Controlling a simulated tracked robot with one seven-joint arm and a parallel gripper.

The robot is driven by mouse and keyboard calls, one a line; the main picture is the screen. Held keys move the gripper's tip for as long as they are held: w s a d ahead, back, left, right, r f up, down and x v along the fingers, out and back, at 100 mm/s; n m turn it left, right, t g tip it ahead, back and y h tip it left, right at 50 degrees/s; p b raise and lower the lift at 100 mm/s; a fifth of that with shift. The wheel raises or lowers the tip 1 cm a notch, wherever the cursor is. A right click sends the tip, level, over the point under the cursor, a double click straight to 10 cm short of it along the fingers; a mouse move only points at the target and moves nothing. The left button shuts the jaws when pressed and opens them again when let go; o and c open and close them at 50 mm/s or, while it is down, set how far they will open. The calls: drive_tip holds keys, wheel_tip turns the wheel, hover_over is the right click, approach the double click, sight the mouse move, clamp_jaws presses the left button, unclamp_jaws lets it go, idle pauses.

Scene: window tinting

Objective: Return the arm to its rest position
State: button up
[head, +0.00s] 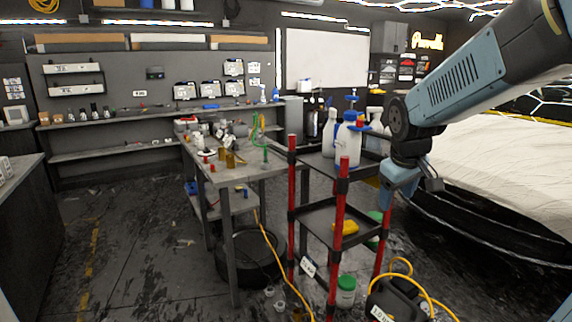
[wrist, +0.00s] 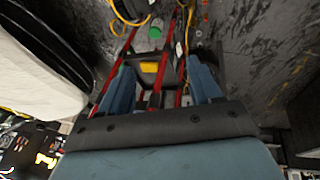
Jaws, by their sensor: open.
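My arm reaches in from the upper right of the head view, with my gripper (head: 400,190) pointing down at the right side of a red-posted cart (head: 318,165). In the wrist view, my gripper (wrist: 162,85) shows two blue fingers spread wide apart with nothing between them. The cart's red posts and shelves show beyond the fingers, with a yellow item (wrist: 150,67) on a shelf. I cannot tell the exact gap between the gripper and the cart.
White spray bottles (head: 347,135) stand on the cart's top shelf. A cluttered workbench (head: 235,172) is left of it. A covered car (head: 500,165) is at the right. A black container (head: 395,300) and yellow hose (head: 275,250) lie on the floor. Floor at the left is mostly open.

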drive_tip(key=s+a+r+m, duration=0.1)
drive_tip(key=s+m, duration=0.1)
drive_tip(key=s, duration=0.6)
drive_tip(key=s+a+r+m+t+y, duration=0.1)
drive_tip(key=s+r+m, duration=0.1)
drive_tip(key=s, duration=0.7)
drive_tip(key=shift+r+m, duration=0.3)
drive_tip(key=shift+m, duration=0.2)
